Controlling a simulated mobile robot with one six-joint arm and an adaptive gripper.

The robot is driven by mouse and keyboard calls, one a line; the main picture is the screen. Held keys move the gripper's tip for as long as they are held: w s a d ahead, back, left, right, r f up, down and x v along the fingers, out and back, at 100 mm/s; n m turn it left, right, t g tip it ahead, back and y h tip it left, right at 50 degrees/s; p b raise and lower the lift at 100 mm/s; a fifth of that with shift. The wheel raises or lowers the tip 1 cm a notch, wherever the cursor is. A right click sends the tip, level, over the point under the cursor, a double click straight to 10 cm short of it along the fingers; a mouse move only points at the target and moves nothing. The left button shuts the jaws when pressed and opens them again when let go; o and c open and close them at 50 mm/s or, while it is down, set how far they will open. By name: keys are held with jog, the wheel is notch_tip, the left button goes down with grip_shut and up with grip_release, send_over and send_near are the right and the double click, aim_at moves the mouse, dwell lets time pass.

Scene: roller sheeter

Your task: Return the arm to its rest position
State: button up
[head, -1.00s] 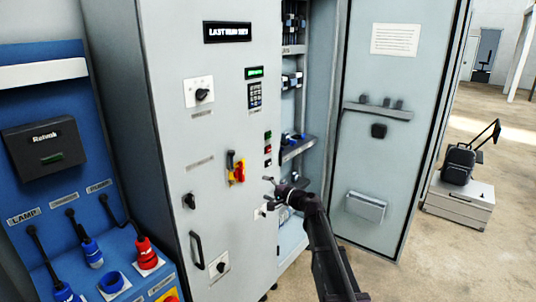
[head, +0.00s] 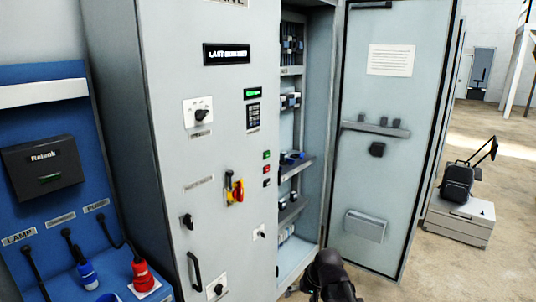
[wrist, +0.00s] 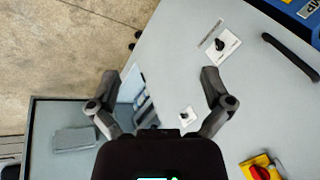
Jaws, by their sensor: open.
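In the wrist view my gripper (wrist: 160,84) has its two dark fingers spread wide apart, with nothing between them. Beyond the fingers is the grey front of the control cabinet (wrist: 160,50), apart from them. In the head view a dark part of my arm (head: 330,277) shows at the bottom edge, low in front of the cabinet (head: 215,150). My fingers cannot be made out clearly there.
The cabinet's open door (head: 375,190) stands right of the arm, beside the open compartment (head: 295,230). A red-yellow switch (head: 236,190) and a black handle (head: 194,271) stick out of the front. A blue panel (head: 45,220) with plugs is left. Open floor (head: 500,180) lies right.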

jog(key=s+d+f+g+h, duration=0.1)
jog(key=s+d+h, duration=0.3)
jog(key=s+d, duration=0.3)
jog(key=shift+s+d+f+g, duration=0.2)
jog(key=shift+s+g, duration=0.2)
jog(key=shift+s, duration=0.3)
dwell(1.5)
